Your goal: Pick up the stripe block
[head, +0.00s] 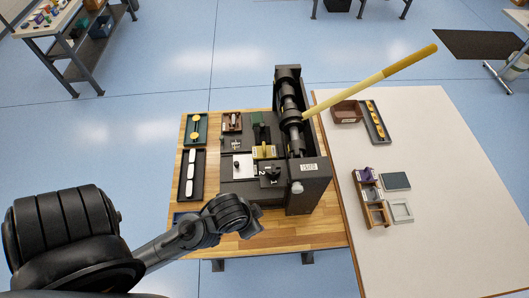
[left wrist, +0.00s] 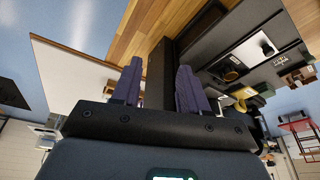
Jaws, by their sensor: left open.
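My left arm reaches in from the left in the head view and ends above the front of the wooden table, where its fingers cannot be made out. In the left wrist view my left gripper (left wrist: 158,82) shows two purple-grey fingers apart with nothing between them. I cannot tell a stripe block for certain in either view. A small brown tray (head: 232,121) at the back of the wooden table holds small pieces too fine to identify. A divided brown tray (head: 377,214) on the white table holds a purple block (head: 366,174). My right gripper is out of view.
A dark press (head: 308,183) with a long yellow lever (head: 370,82) stands on the wooden table (head: 305,241). The white table's front (head: 430,255) is clear.

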